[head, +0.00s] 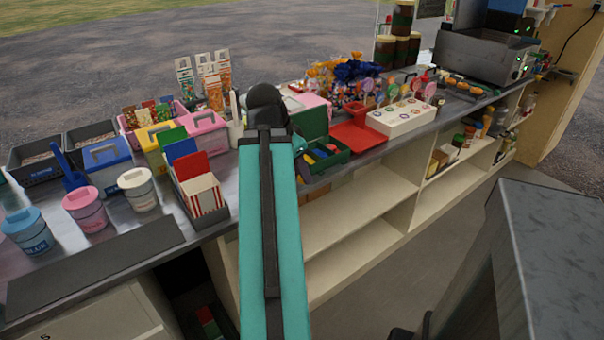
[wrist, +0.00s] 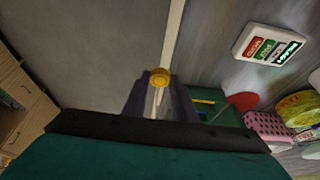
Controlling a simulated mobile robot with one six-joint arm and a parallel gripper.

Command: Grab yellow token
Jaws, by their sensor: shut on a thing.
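The yellow token (wrist: 160,77) is a small round disc, upright between the fingertips of my gripper (wrist: 159,90) in the wrist view. My gripper is shut on it. Below them in that view lies a green box (wrist: 226,118), partly hidden by my gripper. My arm hides the fingers and the held token in the head view.
A red tray (head: 357,138) and a white box with round coloured marks (head: 401,120) stand right of the green box. A striped carton (head: 204,196) and coloured tubs stand left. The wrist view shows a white sign (wrist: 272,45) and a pink dotted box (wrist: 266,126).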

